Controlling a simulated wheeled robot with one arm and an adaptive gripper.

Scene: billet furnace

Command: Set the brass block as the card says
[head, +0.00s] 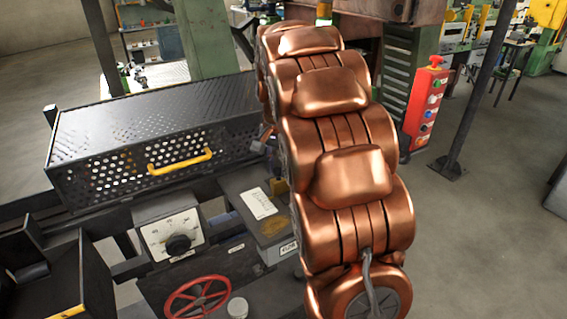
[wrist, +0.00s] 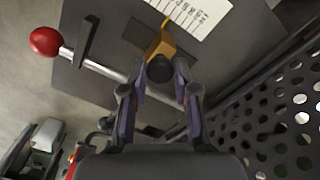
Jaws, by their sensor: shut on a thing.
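The brass block (wrist: 172,46) is small and yellow, with a thin pointed tip and a dark round knob, in the wrist view. My gripper (wrist: 162,72) has its two fingers on either side of the knob and is shut on the block. The block lies beside a white card (wrist: 200,14) with printed lines, too small to read. In the head view a bit of the block (head: 277,186) shows near the card (head: 259,203) on a grey box. My copper-coloured arm hides most of the gripper there.
A perforated black cover (head: 160,140) with a yellow handle stands behind left; its holes (wrist: 290,120) show close on the right in the wrist view. A dial (head: 170,235) and red handwheel (head: 197,296) are in front. A red-ball lever (wrist: 45,41) runs near the fingers.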

